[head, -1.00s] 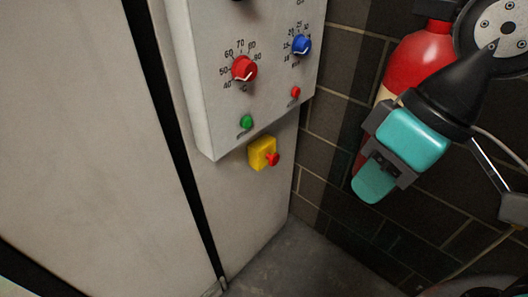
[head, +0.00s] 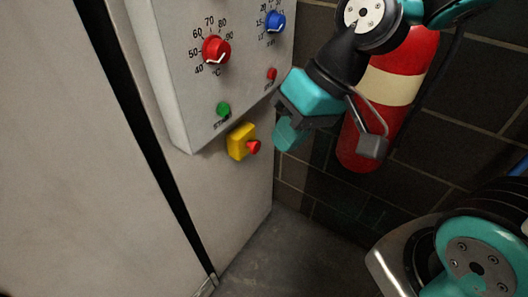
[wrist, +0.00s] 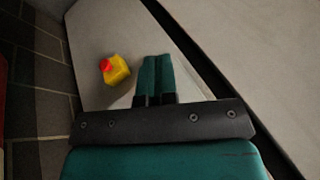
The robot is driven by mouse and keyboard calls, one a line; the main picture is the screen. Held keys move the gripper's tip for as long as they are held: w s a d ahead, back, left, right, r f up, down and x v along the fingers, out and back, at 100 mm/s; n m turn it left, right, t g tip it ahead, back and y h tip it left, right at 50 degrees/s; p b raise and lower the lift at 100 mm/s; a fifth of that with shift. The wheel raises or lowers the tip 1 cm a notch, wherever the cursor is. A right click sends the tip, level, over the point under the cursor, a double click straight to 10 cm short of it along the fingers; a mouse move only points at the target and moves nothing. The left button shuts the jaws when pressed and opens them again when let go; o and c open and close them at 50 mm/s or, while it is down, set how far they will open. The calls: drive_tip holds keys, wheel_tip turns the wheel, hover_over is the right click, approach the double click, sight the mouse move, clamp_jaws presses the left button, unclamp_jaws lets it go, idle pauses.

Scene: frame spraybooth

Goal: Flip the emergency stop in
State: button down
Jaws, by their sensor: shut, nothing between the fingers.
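The emergency stop is a yellow box (head: 238,142) with a red button (head: 254,147) on its right side. It sits on the pale cabinet wall just below the grey control panel. In the wrist view the yellow box (wrist: 119,69) and its red button (wrist: 105,65) lie to the left of my fingertips. My gripper (head: 285,138) is to the right of the red button in the head view, with a gap between them. In the wrist view its two teal fingers (wrist: 155,75) are together and empty.
The control panel (head: 175,75) above carries a red dial (head: 216,51), a blue dial (head: 275,22), a green button (head: 223,109) and a small red button (head: 272,73). A red fire extinguisher (head: 402,75) stands behind my arm against the dark tiled wall (head: 335,190).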

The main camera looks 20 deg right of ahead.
drive_tip(key=w+d+f+m+t+b, duration=0.3)
drive_tip(key=w+d+f+m, duration=0.3)
drive_tip(key=f, duration=0.4)
drive_tip(key=w+d+f+m+t+b, duration=0.3)
drive_tip(key=w+d+f+m, duration=0.3)
drive_tip(key=w+f+m, duration=0.2)
wheel_tip(320, 180, down, 3)
drive_tip(key=shift+w+r+t, duration=0.15)
drive_tip(key=shift+w+t, duration=0.15)
drive_tip(key=shift+w, duration=0.6)
approach(258, 149)
drive_tip(key=x, duration=0.6)
drive_tip(key=shift+w+a+f, duration=0.1)
drive_tip(key=shift+w+f, duration=0.1)
drive_tip(key=shift+f, duration=0.15)
